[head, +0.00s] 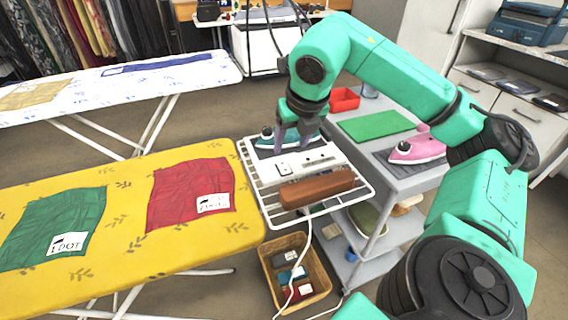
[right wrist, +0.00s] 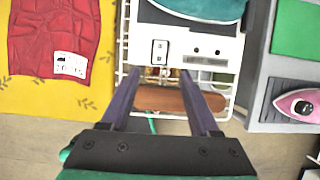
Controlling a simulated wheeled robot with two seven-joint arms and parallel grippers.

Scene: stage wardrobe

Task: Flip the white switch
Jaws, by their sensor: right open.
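The white switch (head: 285,168) sits at the left end of a white panel (head: 336,162) on the wire rack. In the right wrist view the switch (right wrist: 160,51) is a small dark-framed white rocker, just beyond my fingertips and roughly centred between them. I cannot tell which way it is set. My right gripper (head: 293,138) is above the rack, pointing down, with its purple fingers apart. In the right wrist view the gripper (right wrist: 158,76) is open with nothing between its fingers. My left gripper is not in view.
A brown block (head: 318,188) lies at the rack's front. A teal iron (head: 265,136) stands behind the panel, partly hidden by my gripper. A pink iron (head: 418,149) and green mat (head: 376,124) are on the grey cart. The yellow ironing board (head: 130,246) is at left.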

